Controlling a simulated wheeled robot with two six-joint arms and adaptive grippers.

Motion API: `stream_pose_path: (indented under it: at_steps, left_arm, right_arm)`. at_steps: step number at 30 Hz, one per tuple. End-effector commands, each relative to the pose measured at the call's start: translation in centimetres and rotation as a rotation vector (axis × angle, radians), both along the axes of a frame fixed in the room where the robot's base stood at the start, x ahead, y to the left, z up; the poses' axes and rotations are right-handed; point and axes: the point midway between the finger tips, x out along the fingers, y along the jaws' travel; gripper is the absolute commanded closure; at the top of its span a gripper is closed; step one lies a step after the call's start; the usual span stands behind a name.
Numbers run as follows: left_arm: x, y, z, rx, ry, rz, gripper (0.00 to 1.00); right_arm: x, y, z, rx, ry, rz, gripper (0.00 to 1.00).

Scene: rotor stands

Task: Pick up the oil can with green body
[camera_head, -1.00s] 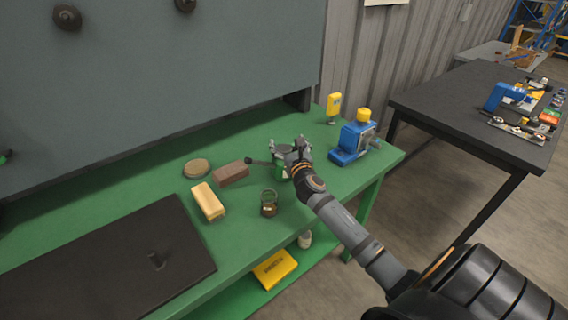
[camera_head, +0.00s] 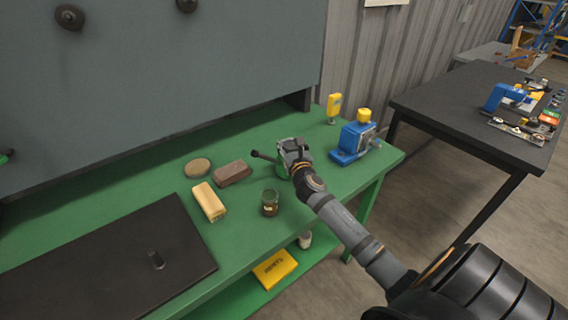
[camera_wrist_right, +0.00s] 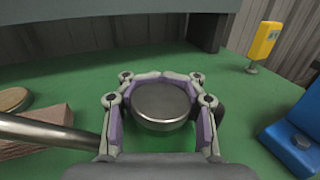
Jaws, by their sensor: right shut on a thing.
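The oil can with green body (camera_head: 282,170) is at the right part of the green workbench, with its spout pointing left. In the right wrist view its round metal cap (camera_wrist_right: 162,104) sits between the fingers and its metal spout runs off to the left. My right gripper (camera_head: 293,152) is shut on the can, with a finger on either side of it; it also shows in the right wrist view (camera_wrist_right: 160,112). The fingers and palm hide much of the can's body. Whether its base touches the bench I cannot tell. My left gripper is not in view.
A blue vise-like device with a yellow top (camera_head: 354,143) and a yellow tool (camera_head: 334,107) stand to the right. A brown block (camera_head: 232,173), cream block (camera_head: 208,202), round tan disc (camera_head: 197,168) and glass jar (camera_head: 270,203) lie left and in front. A dark mat (camera_head: 110,265) covers the left.

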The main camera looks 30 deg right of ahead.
Motion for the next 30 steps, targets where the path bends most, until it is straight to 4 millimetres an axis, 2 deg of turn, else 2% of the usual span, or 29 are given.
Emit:
stream_pose_path:
  at_steps: [1,10,16,20,24,30]
  left_arm:
    - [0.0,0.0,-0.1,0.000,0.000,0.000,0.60]
    - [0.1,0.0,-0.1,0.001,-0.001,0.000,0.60]
    - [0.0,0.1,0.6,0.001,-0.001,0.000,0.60]
    - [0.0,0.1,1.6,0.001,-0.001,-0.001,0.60]
    - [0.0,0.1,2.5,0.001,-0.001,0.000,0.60]
    - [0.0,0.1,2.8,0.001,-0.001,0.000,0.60]
  right_arm:
    - [-0.2,-0.3,-1.2,0.007,0.020,-0.009,1.00]
    - [-0.2,-0.3,-1.1,0.008,0.018,-0.009,1.00]
    - [-0.2,-0.3,0.5,0.007,0.017,-0.010,1.00]
    - [-0.1,-0.2,3.7,0.002,0.009,-0.006,1.00]
    - [-0.1,-0.1,8.4,0.000,0.004,-0.003,1.00]
    - [-0.1,-0.1,14.0,0.000,0.002,-0.004,1.00]
